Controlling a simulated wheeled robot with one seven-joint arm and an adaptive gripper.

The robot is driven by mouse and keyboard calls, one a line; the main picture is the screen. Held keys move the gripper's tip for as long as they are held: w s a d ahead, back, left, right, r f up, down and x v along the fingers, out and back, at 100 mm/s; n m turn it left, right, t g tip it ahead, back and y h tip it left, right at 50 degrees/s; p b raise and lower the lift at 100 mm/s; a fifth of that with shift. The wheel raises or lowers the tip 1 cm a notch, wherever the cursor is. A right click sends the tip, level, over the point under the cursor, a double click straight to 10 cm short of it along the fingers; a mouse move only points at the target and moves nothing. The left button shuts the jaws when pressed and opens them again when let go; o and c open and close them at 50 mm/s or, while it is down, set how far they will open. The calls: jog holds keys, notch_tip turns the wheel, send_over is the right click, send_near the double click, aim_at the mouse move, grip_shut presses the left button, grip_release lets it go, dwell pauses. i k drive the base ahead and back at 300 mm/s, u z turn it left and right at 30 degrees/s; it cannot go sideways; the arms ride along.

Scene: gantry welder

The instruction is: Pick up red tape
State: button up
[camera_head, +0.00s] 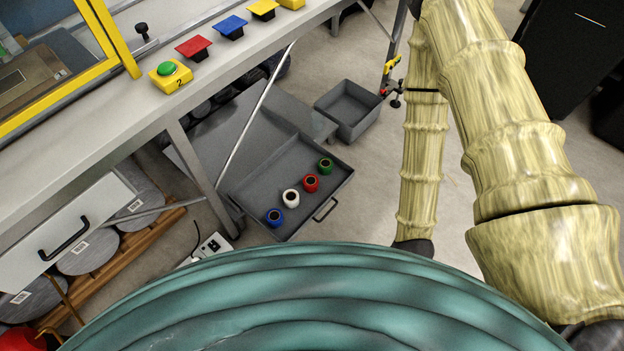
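The red tape (311,186) is a small roll with a dark centre. It sits in an open grey drawer (251,201) below the bench. It is the third in a slanting row of rolls, between a white roll (290,198) and a green roll (325,165). A blue roll (274,215) is at the near left end of the row. The rolls stand apart from one another. My gripper is not in view; only yellowish arm links of mine show at the right.
The bench (110,130) overhangs the drawer's left side, with a metal leg (203,172) close by. An empty grey bin (349,108) stands behind the drawer. A power strip (211,246) lies at the drawer's near left. Bare floor (372,190) is free to the right.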

aim_at(311, 182)
jog(key=z, duration=1.95)
jog(key=i, duration=1.4)
jog(key=u, duration=3.4)
